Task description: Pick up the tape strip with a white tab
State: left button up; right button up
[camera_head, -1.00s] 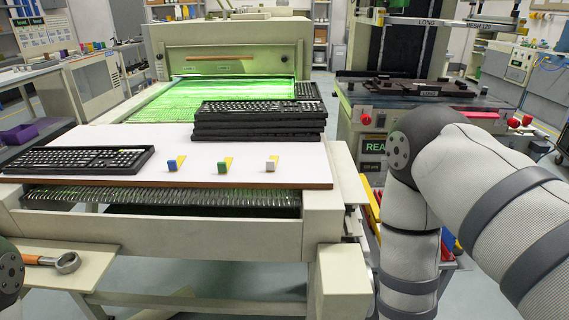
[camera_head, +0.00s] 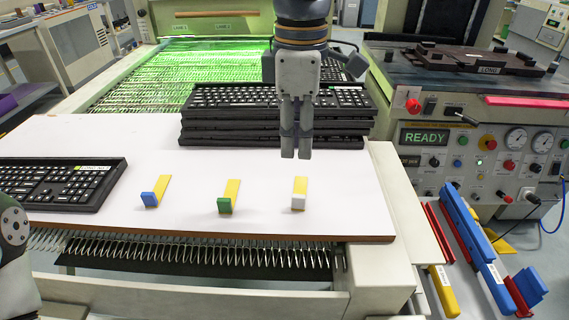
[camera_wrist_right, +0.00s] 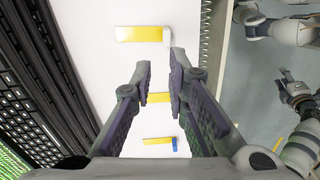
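The tape strip with a white tab (camera_head: 298,202) lies on the white board, the rightmost of three yellow strips. In the wrist view its yellow strip (camera_wrist_right: 139,34) is at the top, with the white tab at its right end. My right gripper (camera_head: 296,154) points down above the board, just behind the strip in the head view. In the wrist view my right gripper (camera_wrist_right: 161,66) is open, with a gap between its fingertips and nothing held. The strip is beyond the fingertips. My left arm shows only at the left edge; its gripper is out of view.
Strips with a green tab (camera_head: 225,205) and a blue tab (camera_head: 150,199) lie to the left on the board (camera_head: 340,205). Stacked keyboards (camera_head: 225,128) stand behind; another keyboard (camera_head: 60,182) lies left. A control panel (camera_head: 480,145) and coloured bars (camera_head: 470,240) are at the right.

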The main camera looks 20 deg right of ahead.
send_over(299, 196)
jog(key=f, duration=0.4)
jog(key=shift+s+a+f, duration=0.15)
jog(key=shift+s+f, duration=0.05)
jog(key=shift+f, duration=0.2)
notch_tip(299, 196, down, 7)
jog(key=shift+w+r+b, duration=0.1)
jog(key=shift+w+b, duration=0.05)
jog(key=shift+b, duration=0.25)
grip_shut()
pick_arm(q)
jog(key=shift+s+f, duration=0.2)
jog(key=shift+s, duration=0.3)
jog(key=shift+s+f, duration=0.15)
jog(key=shift+s, duration=0.35)
